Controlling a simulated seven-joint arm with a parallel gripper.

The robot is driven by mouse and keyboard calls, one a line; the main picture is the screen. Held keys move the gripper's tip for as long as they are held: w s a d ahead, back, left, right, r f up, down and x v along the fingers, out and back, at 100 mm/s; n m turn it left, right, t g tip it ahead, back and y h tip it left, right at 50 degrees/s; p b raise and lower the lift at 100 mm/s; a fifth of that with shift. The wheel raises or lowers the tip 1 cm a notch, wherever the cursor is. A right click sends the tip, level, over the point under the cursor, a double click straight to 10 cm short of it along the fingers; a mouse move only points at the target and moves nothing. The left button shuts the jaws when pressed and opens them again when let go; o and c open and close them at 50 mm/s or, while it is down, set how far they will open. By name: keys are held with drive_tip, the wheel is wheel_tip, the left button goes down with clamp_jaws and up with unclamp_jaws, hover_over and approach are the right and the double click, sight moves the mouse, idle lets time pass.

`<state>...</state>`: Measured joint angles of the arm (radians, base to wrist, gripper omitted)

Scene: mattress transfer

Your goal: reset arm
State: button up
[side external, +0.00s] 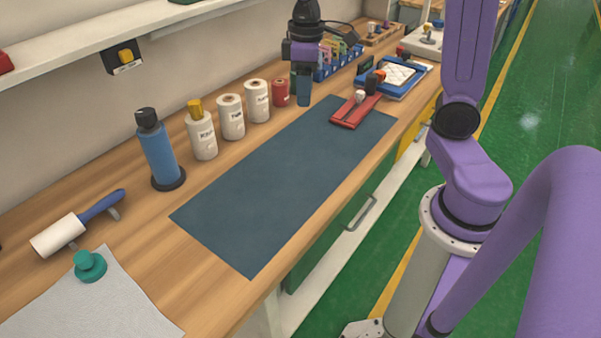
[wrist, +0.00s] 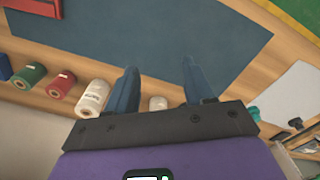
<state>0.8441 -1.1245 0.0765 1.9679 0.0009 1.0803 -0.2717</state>
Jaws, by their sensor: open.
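My gripper (side external: 304,99) hangs over the back edge of the workbench, near the far end of the dark blue mat (side external: 285,185). In the wrist view my gripper (wrist: 158,70) shows two blue fingers spread apart, with nothing between them. The mat (wrist: 150,35) lies flat on the wooden bench beyond the fingertips. A white quilted pad (side external: 399,75) lies in a blue tray (side external: 378,90) at the far right of the bench. A red fixture (side external: 352,112) stands on the mat's far end.
A row of white rolls (side external: 230,117), a red roll (side external: 279,93) and a blue bottle (side external: 158,152) line the wall side. A lint roller (side external: 75,225) and a grey cloth (side external: 85,305) with a teal knob (side external: 90,266) lie at the near end. Most of the mat is clear.

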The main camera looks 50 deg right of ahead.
drive_tip(key=s+a+f+n, duration=0.2)
drive_tip(key=s+a+n, duration=0.1)
drive_tip(key=s, duration=0.8)
drive_tip(key=s+a+f+n, duration=0.2)
drive_tip(key=s+a+n, duration=0.1)
drive_tip(key=s, duration=0.7)
drive_tip(key=shift+s+a, duration=0.35)
drive_tip(key=shift+a, duration=0.1)
